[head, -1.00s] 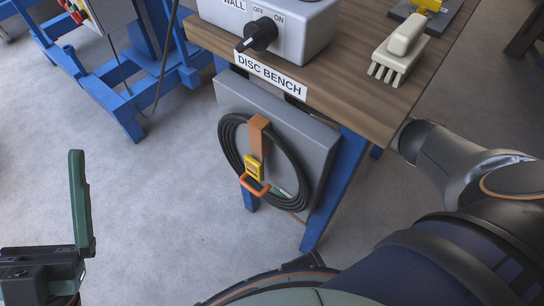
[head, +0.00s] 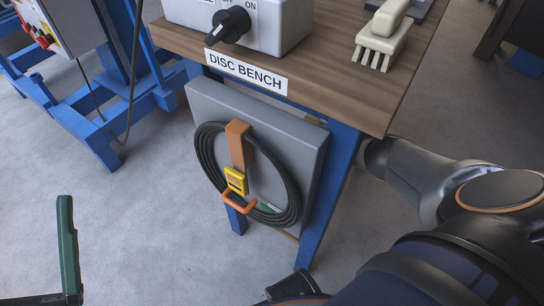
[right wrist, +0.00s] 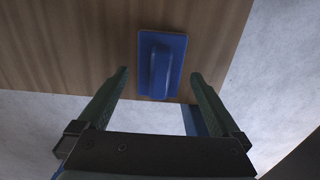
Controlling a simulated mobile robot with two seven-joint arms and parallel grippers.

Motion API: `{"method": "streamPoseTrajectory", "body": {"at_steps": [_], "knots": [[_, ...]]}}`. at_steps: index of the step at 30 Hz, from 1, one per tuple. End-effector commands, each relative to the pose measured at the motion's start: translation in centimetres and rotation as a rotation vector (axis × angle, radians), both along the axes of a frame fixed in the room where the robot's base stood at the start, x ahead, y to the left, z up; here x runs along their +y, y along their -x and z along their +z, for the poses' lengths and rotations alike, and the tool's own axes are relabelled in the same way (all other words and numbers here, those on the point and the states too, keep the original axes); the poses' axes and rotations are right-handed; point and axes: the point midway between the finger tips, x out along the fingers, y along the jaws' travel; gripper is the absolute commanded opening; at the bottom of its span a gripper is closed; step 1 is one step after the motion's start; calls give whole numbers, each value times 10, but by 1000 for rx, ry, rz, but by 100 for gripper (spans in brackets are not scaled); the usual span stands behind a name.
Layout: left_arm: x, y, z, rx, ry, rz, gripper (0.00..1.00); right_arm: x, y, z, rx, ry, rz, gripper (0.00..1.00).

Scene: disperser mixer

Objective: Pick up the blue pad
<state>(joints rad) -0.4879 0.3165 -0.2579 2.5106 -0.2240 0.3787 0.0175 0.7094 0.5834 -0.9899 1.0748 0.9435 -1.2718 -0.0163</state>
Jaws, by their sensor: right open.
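The blue pad (right wrist: 172,80) shows in the right wrist view, lying on the wooden bench top close to its edge. It is a flat rectangle with a raised blue grip along its middle. My right gripper (right wrist: 159,73) is open, with one green finger to either side of the pad's near end in the picture. I cannot tell how far above the bench the fingers are. The pad and my right fingers do not show in the head view. My left gripper (head: 68,250) is at the lower left of the head view, partly cut off, with one green finger visible.
The wooden bench (head: 330,75) carries a grey switch box (head: 275,25) and a cream brush (head: 383,35). A coiled black hose (head: 205,150) hangs on a grey panel (head: 310,160) below the bench edge. A blue frame (head: 95,130) stands at left. Floor between is clear.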

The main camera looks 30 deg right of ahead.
Motion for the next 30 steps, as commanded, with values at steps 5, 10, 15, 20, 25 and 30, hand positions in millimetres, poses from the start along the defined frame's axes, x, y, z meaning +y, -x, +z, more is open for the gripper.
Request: {"method": "streamPoseTrajectory", "body": {"at_steps": [5,10,15,20,25,30], "knots": [[-3,-1,-23,8,-8,9,100,1,-1,-28,0,-1,-1,100],[-3,-2,-21,9,-3,11,100,1,-1,-27,0,0,0,100],[-3,-2,-21,9,-1,11,100,1,-1,-27,0,0,0,91],[-2,-2,-21,8,-2,11,100,1,-1,-27,0,0,0,73],[-2,-2,-21,7,-6,13,100,1,-1,-27,0,0,0,54],[-2,-2,-21,6,-9,12,100,0,-1,-27,1,0,0,35]]}}
